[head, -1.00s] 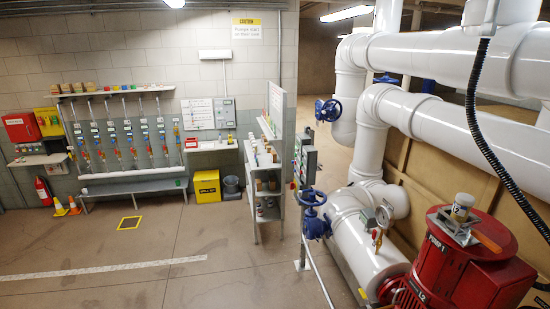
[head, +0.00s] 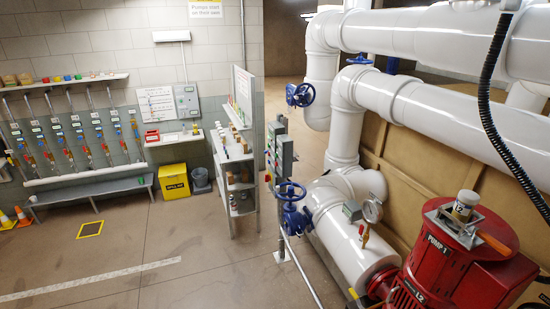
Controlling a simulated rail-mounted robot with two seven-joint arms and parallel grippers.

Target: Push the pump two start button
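A grey control panel (head: 279,148) stands on a post left of the white pipes in the head view. It is seen nearly edge-on, with small red and other coloured spots along its left side. The single buttons and their labels are too small to read, so I cannot tell which is the pump two start button. A red pump marked PUMP 1 (head: 454,262) is at the lower right. No second pump can be made out. Neither of my grippers is in view.
Blue valve wheels (head: 292,193) and a pressure gauge (head: 372,210) stick out near the panel. A shelf unit (head: 236,185) stands just left of it. A yellow bin (head: 174,181) is by the back wall. The floor (head: 150,240) at front left is clear.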

